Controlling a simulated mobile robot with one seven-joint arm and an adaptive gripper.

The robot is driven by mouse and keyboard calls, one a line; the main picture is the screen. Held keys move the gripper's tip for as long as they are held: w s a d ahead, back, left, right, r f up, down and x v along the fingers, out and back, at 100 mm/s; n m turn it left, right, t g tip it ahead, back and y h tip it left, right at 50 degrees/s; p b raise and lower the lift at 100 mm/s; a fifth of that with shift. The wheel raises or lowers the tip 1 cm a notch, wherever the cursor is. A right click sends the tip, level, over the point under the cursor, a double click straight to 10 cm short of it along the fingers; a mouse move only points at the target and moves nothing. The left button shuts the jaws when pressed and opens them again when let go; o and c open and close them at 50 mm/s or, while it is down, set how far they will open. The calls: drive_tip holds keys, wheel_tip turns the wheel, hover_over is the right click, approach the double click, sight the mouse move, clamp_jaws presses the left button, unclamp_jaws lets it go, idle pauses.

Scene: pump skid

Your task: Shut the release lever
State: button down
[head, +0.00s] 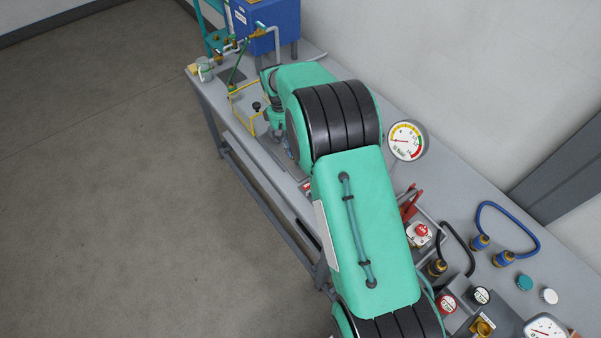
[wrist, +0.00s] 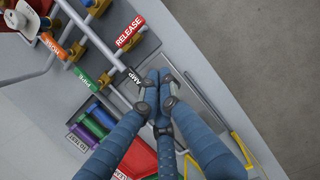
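A red tag reading RELEASE (wrist: 129,32) shows at the top of the wrist view, beside a grey bar and brass-coloured fittings. The bar slants down from upper left to a black tag reading AMP (wrist: 134,76), close to my fingertips. Which handle belongs to the release lever, and how it is set, I cannot tell. My gripper (wrist: 159,82) has blue fingers with their tips drawn together, below and right of the RELEASE tag and apart from it. I see nothing clearly held between them. In the head view my green arm hides the lever area.
Orange and green tags (wrist: 82,77) and coloured cylinders (wrist: 98,122) lie left of my fingers. A yellow frame (wrist: 240,148) is at lower right. In the head view, a dial gauge (head: 407,141) and blue hose (head: 510,215) stand right of my arm. Open floor lies left.

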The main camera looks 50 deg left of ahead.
drive_tip(key=shift+f, duration=0.1)
drive_tip(key=x, duration=0.3)
drive_tip(key=p+x, duration=0.1)
drive_tip(key=x, duration=0.5)
drive_tip(key=shift+d+f, duration=0.35)
drive_tip(key=shift+d+p, duration=0.6)
drive_tip(key=shift+d, duration=1.2)
